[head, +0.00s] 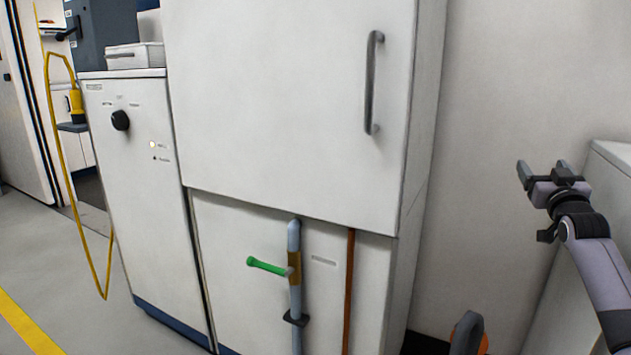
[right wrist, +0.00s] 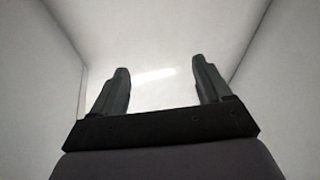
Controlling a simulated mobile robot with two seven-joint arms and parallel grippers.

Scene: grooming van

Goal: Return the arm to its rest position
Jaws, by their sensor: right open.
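My right gripper (head: 543,170) is raised at the right side of the head view, in front of the bare wall. It is open, with nothing between its fingers. In the right wrist view its two dark fingers (right wrist: 160,90) stand apart, with only pale surfaces beyond them. My right arm comes in from the lower right edge. My left gripper is not in the head view.
A tall white cabinet (head: 270,90) with a grey handle (head: 371,85) fills the middle. Below it is a pipe with a green lever (head: 268,266). A white unit with a black knob (head: 120,120) and a yellow hose (head: 62,165) are left. A pale box (head: 612,160) stands close behind my right arm.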

